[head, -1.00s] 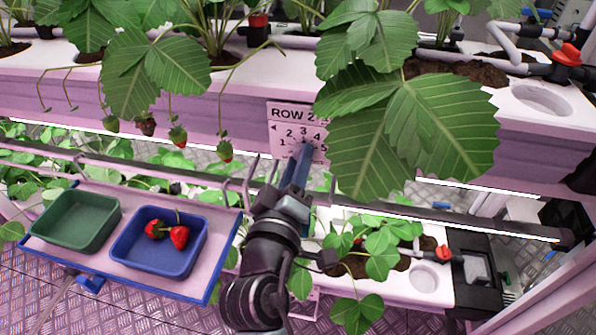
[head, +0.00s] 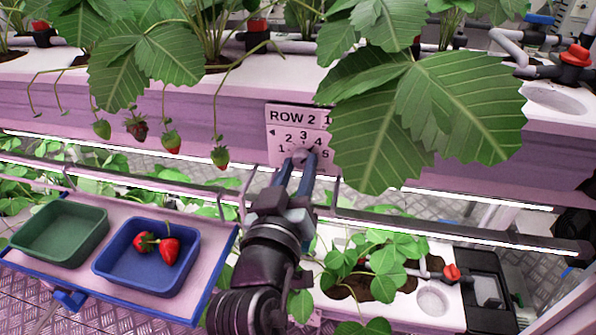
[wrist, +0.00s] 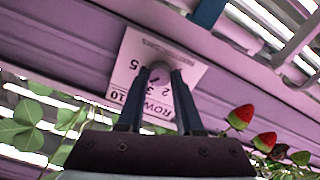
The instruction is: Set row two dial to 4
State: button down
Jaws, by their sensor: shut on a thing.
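The row two dial is on a white card (head: 283,117) marked ROW 2, with numbers in an arc, on the front of the pink gutter. The card shows upside down in the wrist view (wrist: 135,58). The dial's round knob (head: 303,157) is at the card's lower middle; it also shows in the wrist view (wrist: 160,72). My gripper (head: 301,165) reaches up from below, its two blue fingers closed on the knob from either side. In the wrist view the fingertips (wrist: 160,78) flank the knob. I cannot make out where the knob points.
A large strawberry leaf (head: 365,125) hangs just right of the card and covers its right edge. Berries (head: 172,140) hang to the left. A shelf at lower left holds a green tray (head: 60,262) and a blue tray (head: 120,278) with strawberries (head: 168,250).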

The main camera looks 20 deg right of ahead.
dwell(0.4)
jog(key=c, duration=0.6)
grip_release()
jog(key=shift+s, duration=0.1)
jog(key=v, duration=1.2)
jog(key=shift+s+a, duration=0.25)
jog(key=shift+s, duration=0.05)
